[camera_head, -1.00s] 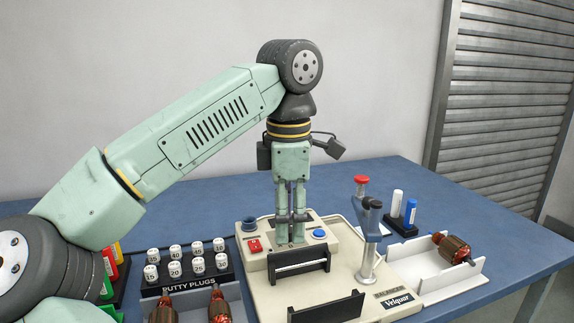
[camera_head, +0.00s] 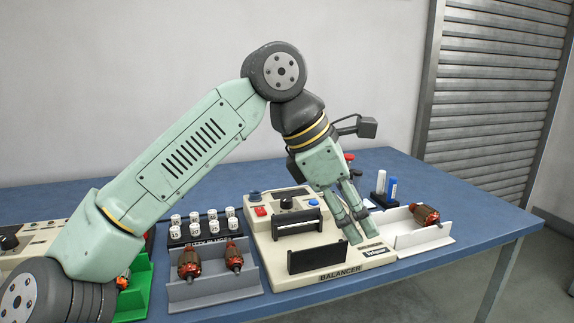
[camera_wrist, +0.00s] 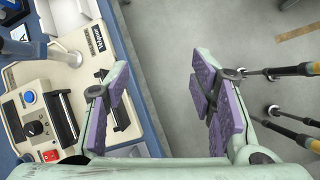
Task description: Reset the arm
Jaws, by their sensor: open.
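My pale green gripper (camera_head: 359,236) points down and to the right over the right front part of the cream balancer (camera_head: 375,259). In the wrist view, my gripper (camera_wrist: 170,80) shows its purple finger pads spread apart with nothing between them. The balancer in the wrist view (camera_wrist: 95,70) lies at the left, with its blue button (camera_wrist: 29,97), red switch (camera_wrist: 51,155) and black dial. Grey floor shows between the fingers.
A white tray (camera_head: 408,241) with one armature (camera_head: 425,214) sits at the right. A green bin (camera_head: 133,300) is at the left. The blue table's right edge is clear.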

